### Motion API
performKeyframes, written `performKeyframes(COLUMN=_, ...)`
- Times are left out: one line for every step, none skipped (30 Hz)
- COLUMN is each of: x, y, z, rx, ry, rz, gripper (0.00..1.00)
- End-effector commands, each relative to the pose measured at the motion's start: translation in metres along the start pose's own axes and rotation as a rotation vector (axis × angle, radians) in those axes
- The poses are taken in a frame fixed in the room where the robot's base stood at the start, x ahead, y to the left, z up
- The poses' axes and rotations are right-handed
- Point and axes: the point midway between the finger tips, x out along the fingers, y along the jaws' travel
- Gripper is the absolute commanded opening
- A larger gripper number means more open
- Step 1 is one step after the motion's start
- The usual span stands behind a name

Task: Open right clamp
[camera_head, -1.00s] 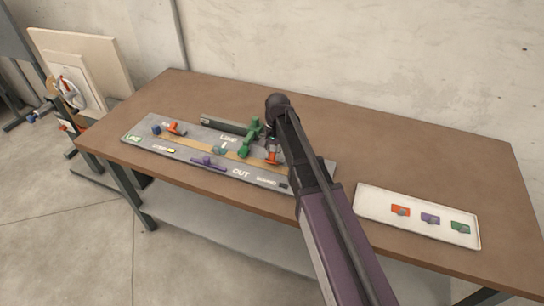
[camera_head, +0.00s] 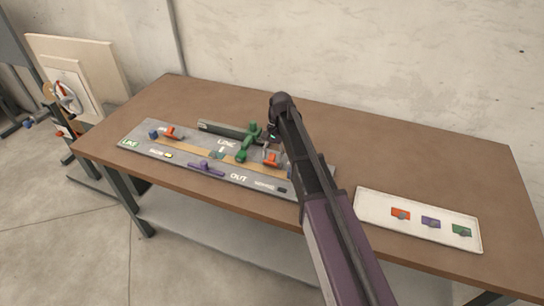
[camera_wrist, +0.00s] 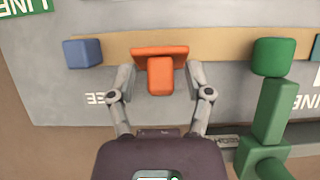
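The right clamp (camera_head: 272,159) is orange and sits toward the right end of the grey board (camera_head: 182,163). In the wrist view the same clamp (camera_wrist: 160,57) shows as a wide plate with a block-like handle toward me, over a tan strip. My gripper (camera_wrist: 161,82) is open, with one finger on each side of the handle. I see gaps between the fingers and the handle; whether a fingertip touches the plate I cannot tell. In the head view my gripper (camera_head: 272,148) is at the clamp, partly hidden by my arm.
A blue block (camera_wrist: 82,53) is beside the clamp. A tall green part (camera_head: 248,142) stands close on the other side. Another orange clamp (camera_head: 171,132) is at the board's left end, and a purple handle (camera_head: 206,167) at the front. A white tray (camera_head: 380,222) lies right.

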Motion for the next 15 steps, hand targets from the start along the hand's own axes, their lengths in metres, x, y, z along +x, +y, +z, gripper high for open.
performKeyframes(x=-0.0001, y=-0.0002, z=-0.0001, rx=0.0, ry=0.0, rz=0.0, gripper=0.66)
performKeyframes(x=-0.0002, y=-0.0002, z=-0.0002, rx=0.0, ry=0.0, rz=0.0, gripper=0.66)
performKeyframes(x=-0.0002, y=-0.0002, z=-0.0002, rx=0.0, ry=0.0, rz=0.0, gripper=0.66)
performKeyframes(x=-0.0002, y=-0.0003, z=-0.0002, rx=0.0, ry=0.0, rz=0.0, gripper=0.66)
performKeyframes(x=-0.0003, y=-0.0002, z=-0.0002, rx=0.0, ry=0.001, rz=0.0, gripper=0.66)
performKeyframes(x=-0.0003, y=-0.0003, z=-0.0001, rx=0.0, ry=0.001, rz=0.0, gripper=0.66)
performKeyframes(x=-0.0003, y=-0.0002, z=0.0001, rx=0.0, ry=0.002, rz=0.0, gripper=0.66)
performKeyframes(x=-0.0003, y=-0.0002, z=0.0003, rx=0.0, ry=0.004, rz=0.0, gripper=0.66)
performKeyframes(x=-0.0002, y=-0.0001, z=0.0007, rx=0.0, ry=0.008, rz=0.0, gripper=0.66)
performKeyframes(x=-0.0001, y=-0.0001, z=0.001, rx=0.0, ry=0.012, rz=-0.001, gripper=0.66)
performKeyframes(x=-0.0001, y=-0.0001, z=0.0014, rx=0.0, ry=0.017, rz=-0.001, gripper=0.66)
performKeyframes(x=0.0001, y=0.0, z=0.0021, rx=0.0, ry=0.025, rz=-0.001, gripper=0.66)
performKeyframes(x=0.0002, y=0.0001, z=0.0028, rx=0.0, ry=0.032, rz=-0.001, gripper=0.66)
performKeyframes(x=0.0004, y=0.0002, z=0.0035, rx=0.0, ry=0.041, rz=-0.001, gripper=0.66)
performKeyframes(x=0.0007, y=0.0004, z=0.0044, rx=0.0, ry=0.055, rz=-0.001, gripper=0.66)
